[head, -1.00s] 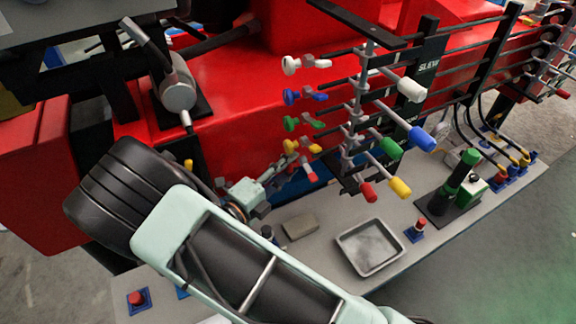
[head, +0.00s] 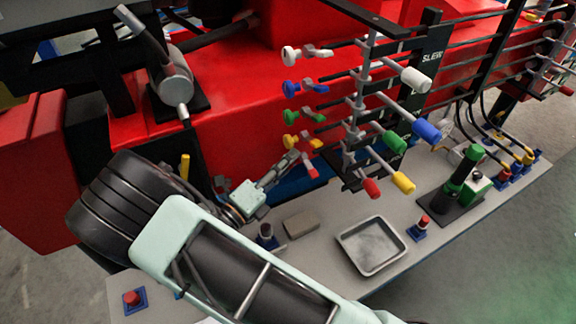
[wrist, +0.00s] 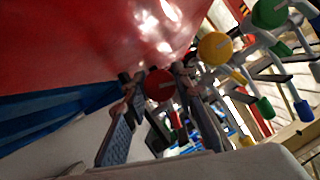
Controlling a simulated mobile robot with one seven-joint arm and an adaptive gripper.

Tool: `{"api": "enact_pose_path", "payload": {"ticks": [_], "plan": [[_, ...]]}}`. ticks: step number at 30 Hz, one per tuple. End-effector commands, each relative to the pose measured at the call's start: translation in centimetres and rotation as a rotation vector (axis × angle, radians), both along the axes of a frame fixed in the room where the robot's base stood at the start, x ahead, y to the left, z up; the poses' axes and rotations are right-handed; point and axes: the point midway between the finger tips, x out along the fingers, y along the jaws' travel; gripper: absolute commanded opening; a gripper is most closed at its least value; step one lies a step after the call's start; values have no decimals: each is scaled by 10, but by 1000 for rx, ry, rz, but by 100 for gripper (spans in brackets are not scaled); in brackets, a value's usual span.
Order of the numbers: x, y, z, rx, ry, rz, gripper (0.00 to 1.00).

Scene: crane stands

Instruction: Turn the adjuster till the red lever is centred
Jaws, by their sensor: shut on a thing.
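My gripper (wrist: 157,78) is shut on the red adjuster knob (wrist: 160,85), with one fingertip on each side of it in the wrist view. The knob's round face bears a pale line. In the head view my gripper (head: 292,158) reaches to the lower end of the adjuster column, below the yellow adjuster (head: 291,142), and hides the red knob. The red lever (head: 371,187) is at the bottom of the lever stand, left of the yellow lever (head: 403,183). I cannot tell whether it is centred.
The green (head: 291,116), blue (head: 291,89) and white adjusters (head: 290,53) sit above my gripper. The green lever (head: 394,142) and blue lever (head: 426,131) stick out to the right. A metal tray (head: 342,236) and a grey block (head: 301,224) lie on the bench.

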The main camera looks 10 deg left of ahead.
Motion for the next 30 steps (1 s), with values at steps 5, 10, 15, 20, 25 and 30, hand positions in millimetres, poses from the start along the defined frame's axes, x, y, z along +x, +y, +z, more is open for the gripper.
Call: {"api": "enact_pose_path", "payload": {"ticks": [5, 10, 15, 20, 25, 30], "plan": [[0, 0, -4, 100, -134, 1, 0], [0, 0, -5, 198, -263, 0, 0], [0, 0, -5, 296, -393, -1, 0], [0, 0, -5, 389, -513, -1, 0], [0, 0, -5, 480, -634, -1, 0], [0, 0, -4, 558, -737, 0, 0]]}}
